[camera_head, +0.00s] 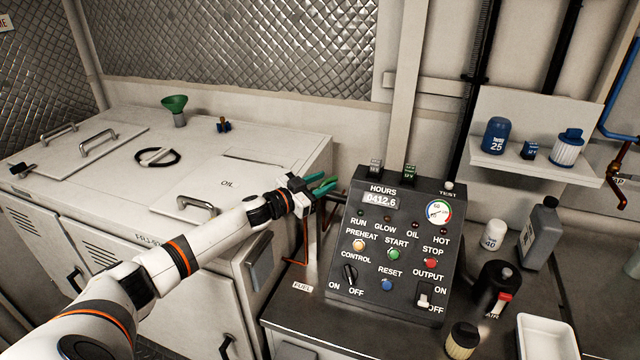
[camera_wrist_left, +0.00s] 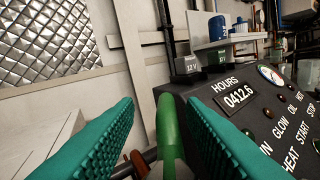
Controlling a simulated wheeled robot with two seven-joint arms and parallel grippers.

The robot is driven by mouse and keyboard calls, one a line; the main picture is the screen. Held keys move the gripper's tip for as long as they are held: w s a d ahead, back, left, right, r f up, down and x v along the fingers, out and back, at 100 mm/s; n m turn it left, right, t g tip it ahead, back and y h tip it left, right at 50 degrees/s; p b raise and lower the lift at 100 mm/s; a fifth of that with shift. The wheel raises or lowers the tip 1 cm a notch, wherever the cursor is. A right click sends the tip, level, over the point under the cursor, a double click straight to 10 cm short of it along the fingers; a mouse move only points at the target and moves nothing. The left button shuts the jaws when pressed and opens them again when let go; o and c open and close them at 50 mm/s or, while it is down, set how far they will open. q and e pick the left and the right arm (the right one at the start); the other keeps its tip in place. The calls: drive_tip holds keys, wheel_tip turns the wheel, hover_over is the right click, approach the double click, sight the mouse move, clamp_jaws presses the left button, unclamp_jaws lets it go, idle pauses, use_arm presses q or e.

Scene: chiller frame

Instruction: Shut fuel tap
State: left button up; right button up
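The fuel tap's green lever (camera_wrist_left: 168,130) stands upright between the fingers of my left gripper (camera_wrist_left: 160,105) in the left wrist view, with a gap on both sides. In the head view my left gripper (camera_head: 322,185) is at the upper left edge of the control panel, with its teal fingers apart. It largely hides the tap there. A copper pipe (camera_head: 305,242) runs down below the gripper, near the FUEL label (camera_head: 303,287). The tap's lower end is cut off in the wrist view. My right gripper is not in view.
The dark control panel (camera_head: 370,285) stands close to the right of the gripper. A white cabinet (camera_head: 110,190) with a green funnel (camera_head: 175,106) is at the left. A wall shelf (camera_head: 535,168) holds filters at the right. A grey bottle (camera_head: 541,235) stands below it.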

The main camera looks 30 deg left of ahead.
use_arm(q)
drive_tip(key=shift+s, duration=0.1)
drive_tip(key=shift+s+f, duration=0.15)
drive_tip(key=shift+s, duration=0.1)
drive_tip(key=b+v, duration=0.4)
drive_tip(key=v, duration=0.7)
drive_tip(key=shift+s+a, duration=0.1)
drive_tip(key=shift+a, duration=0.05)
